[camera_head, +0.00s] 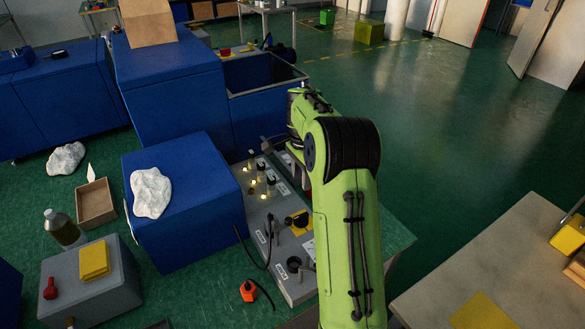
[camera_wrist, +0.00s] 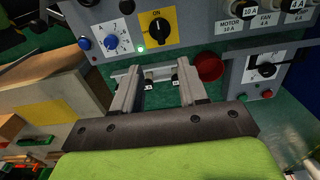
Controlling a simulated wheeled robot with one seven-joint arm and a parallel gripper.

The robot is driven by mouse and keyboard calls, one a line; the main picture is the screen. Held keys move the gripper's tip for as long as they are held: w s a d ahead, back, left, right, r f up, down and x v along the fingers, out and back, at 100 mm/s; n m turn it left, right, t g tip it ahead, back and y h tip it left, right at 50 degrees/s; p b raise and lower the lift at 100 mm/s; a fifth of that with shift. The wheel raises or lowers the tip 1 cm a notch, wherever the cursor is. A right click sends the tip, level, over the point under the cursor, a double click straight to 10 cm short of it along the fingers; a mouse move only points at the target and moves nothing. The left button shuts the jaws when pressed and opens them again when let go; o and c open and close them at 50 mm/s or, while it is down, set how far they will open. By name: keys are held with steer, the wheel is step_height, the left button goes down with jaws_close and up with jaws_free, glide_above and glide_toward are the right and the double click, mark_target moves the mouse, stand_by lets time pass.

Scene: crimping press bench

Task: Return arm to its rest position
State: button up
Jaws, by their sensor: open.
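My gripper (camera_wrist: 158,72) is open in the wrist view, with its two grey fingers apart and nothing held between them. In front of the fingertips is a grey control panel (camera_wrist: 210,30) carrying a black rotary switch marked ON on a yellow plate (camera_wrist: 157,26). A blue knob (camera_wrist: 112,42), a lit green lamp (camera_wrist: 140,49) and a red round part (camera_wrist: 209,66) are close by. I cannot tell whether the fingers touch anything. In the head view my green arm (camera_head: 345,220) reaches over the panel bench (camera_head: 290,240), and its end is mostly hidden.
A blue cabinet (camera_head: 185,225) with a white rag (camera_head: 151,192) stands left of the panel. A black cable with an orange plug (camera_head: 248,291) hangs at the panel's front. A grey table (camera_head: 490,255) is at the lower right.

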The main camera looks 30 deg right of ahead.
steer(key=s+a+r+n+t+h, duration=0.1)
steer(key=s+a+r+n+t, duration=0.1)
steer(key=s+a+r+n, duration=0.85)
steer(key=s+a+n+t+y, duration=0.1)
steer(key=s+a+n+t, duration=0.2)
steer(key=s+a+n, duration=0.5)
steer(key=s+a, duration=0.2)
steer(key=s, duration=0.5)
steer(key=shift+s+a+t, duration=0.2)
steer(key=shift+a+t, duration=0.1)
steer(key=shift+a, duration=0.1)
